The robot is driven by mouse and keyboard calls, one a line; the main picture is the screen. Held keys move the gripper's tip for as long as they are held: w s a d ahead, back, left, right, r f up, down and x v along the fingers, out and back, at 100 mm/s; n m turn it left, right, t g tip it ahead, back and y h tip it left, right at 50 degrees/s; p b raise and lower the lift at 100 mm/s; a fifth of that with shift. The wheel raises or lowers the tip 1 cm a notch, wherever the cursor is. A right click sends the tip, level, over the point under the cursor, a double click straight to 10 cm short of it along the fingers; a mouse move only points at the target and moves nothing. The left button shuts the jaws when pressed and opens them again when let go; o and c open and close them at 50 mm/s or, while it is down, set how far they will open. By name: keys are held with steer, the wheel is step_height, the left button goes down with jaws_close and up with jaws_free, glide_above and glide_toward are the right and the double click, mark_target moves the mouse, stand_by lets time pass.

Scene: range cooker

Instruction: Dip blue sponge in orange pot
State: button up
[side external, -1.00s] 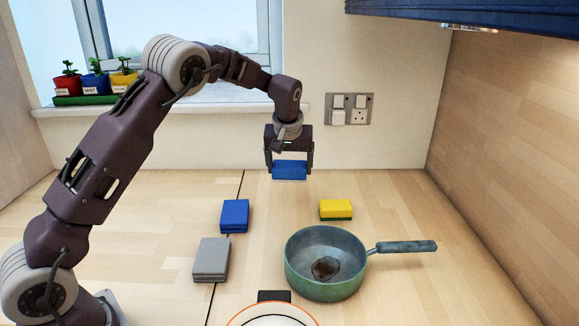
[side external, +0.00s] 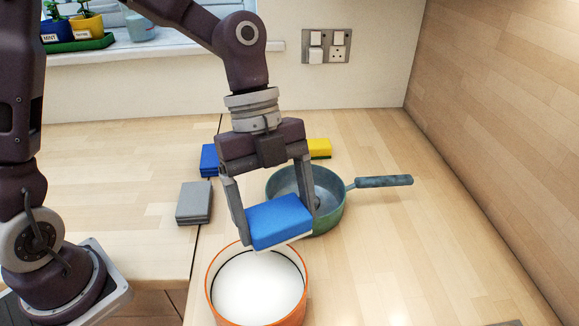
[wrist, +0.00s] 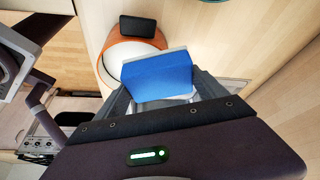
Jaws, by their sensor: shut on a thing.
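A blue sponge (side external: 278,221) with a pale underside is held between the two fingers of my gripper (side external: 272,215). In the side view it is above the far rim of the orange pot (side external: 216,306), apart from the white inside. The pot is round with an orange outer wall. In the wrist view the blue sponge (wrist: 158,74) covers part of the orange pot (wrist: 106,72), and a black handle (wrist: 139,26) shows on the pot's far edge. My gripper (wrist: 160,90) is shut on the sponge.
A green pan (side external: 330,214) with a handle stands behind the sponge to the right. A second blue sponge (side external: 209,160), a grey sponge (side external: 194,203) and a yellow sponge (side external: 319,148) lie on the worktop.

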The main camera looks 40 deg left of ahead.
steer(key=s+d+m+g+y, duration=0.1)
steer(key=s+m+g, duration=0.1)
steer(key=s+m, duration=0.35)
steer(key=shift+s+d+f, duration=0.1)
steer(key=shift+s+f, duration=0.05)
steer(key=shift+f, duration=2.1)
steer(key=shift+s+d+f, duration=0.1)
steer(key=shift+s+f, duration=0.05)
steer(key=shift+f, duration=2.1)
step_height(320, 180, up, 10)
steer(key=shift+r, duration=0.2)
